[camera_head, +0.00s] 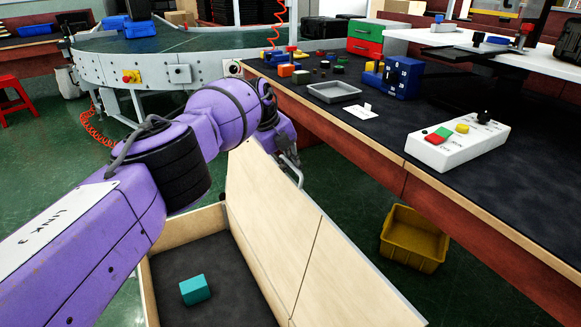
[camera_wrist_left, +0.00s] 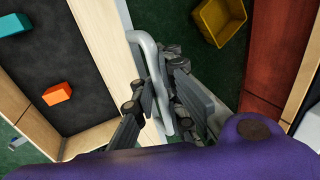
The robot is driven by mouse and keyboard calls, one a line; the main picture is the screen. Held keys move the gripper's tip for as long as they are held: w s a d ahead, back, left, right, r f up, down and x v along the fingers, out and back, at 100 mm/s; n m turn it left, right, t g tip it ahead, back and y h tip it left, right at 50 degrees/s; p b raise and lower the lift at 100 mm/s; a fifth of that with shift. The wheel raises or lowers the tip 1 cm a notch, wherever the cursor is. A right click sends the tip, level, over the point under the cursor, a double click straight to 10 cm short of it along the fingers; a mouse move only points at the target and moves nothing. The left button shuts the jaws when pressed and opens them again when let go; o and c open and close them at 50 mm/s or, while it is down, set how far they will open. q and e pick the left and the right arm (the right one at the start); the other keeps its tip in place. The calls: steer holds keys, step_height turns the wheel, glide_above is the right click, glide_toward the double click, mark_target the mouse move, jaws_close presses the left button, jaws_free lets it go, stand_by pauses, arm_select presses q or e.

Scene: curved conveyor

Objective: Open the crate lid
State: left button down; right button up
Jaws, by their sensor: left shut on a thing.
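The wooden crate (camera_head: 150,290) stands on the floor with its light wood lid (camera_head: 310,250) raised steeply along its right side. The dark interior shows a teal block (camera_head: 195,289). In the left wrist view the teal block (camera_wrist_left: 14,24) and an orange block (camera_wrist_left: 57,93) lie inside. My left gripper (camera_head: 289,160) is at the lid's upper edge. In the left wrist view my left gripper (camera_wrist_left: 165,110) is shut on the grey lid handle (camera_wrist_left: 150,65), its fingers on both sides of the bar. My right gripper is in neither view.
A workbench (camera_head: 440,190) with a dark top runs along the right, close to the lid. A yellow bin (camera_head: 414,240) sits on the floor between lid and bench. A curved conveyor (camera_head: 180,45) stands behind.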

arm_select(q)
steer(key=shift+w+r, duration=0.25)
steer(key=shift+r, duration=0.4)
steer(key=c, duration=1.8)
jaws_free()
steer(key=shift+s, duration=0.1)
steer(key=shift+c, duration=0.2)
steer(key=shift+f, duration=0.15)
steer(key=shift+s+f, duration=0.1)
steer(key=shift+s, duration=0.05)
steer(key=v, duration=1.2)
